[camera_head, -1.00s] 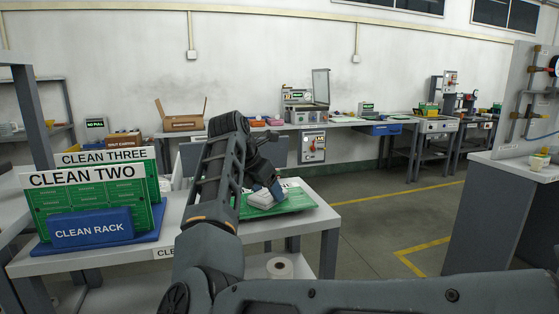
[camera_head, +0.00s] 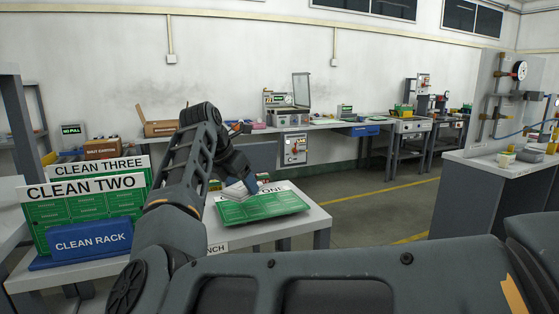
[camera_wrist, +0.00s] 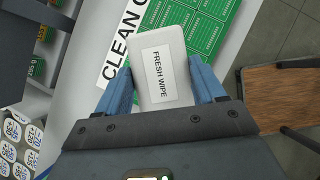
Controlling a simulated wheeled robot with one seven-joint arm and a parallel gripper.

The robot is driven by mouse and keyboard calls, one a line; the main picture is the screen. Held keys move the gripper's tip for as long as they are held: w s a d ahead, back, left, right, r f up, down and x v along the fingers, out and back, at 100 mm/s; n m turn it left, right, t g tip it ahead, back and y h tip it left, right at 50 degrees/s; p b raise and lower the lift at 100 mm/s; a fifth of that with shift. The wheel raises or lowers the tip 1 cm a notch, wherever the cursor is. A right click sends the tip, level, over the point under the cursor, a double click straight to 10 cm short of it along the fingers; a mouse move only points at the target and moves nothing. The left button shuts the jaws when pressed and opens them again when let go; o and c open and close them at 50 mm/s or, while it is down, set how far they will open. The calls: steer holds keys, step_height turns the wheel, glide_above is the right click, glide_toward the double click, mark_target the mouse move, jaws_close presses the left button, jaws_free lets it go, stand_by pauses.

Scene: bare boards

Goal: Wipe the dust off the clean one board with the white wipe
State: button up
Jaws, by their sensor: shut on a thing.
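My gripper (camera_wrist: 163,88) has blue fingers shut on the white wipe (camera_wrist: 165,60), a pale block labelled FRESH WIPE. The wipe also shows in the head view (camera_head: 235,192), tilted, over the left rear part of the clean one board. That green board (camera_head: 265,208) lies on the bench, its white label strip (camera_head: 273,190) partly hidden by my gripper. In the wrist view the board (camera_wrist: 212,22) is beyond the wipe, with the label partly covered. I cannot tell whether the wipe touches the board. I cannot make out dust on the visible part.
The blue clean rack (camera_head: 92,238) holds the clean two (camera_head: 85,188) and clean three boards on the bench's left. A wooden-topped item (camera_wrist: 283,98) shows at right in the wrist view. Open floor (camera_head: 375,213) lies right of the bench.

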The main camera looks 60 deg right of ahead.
steer(key=shift+r+p, duration=0.85)
steer(key=shift+r, duration=1.05)
steer(key=shift+a, duration=0.1)
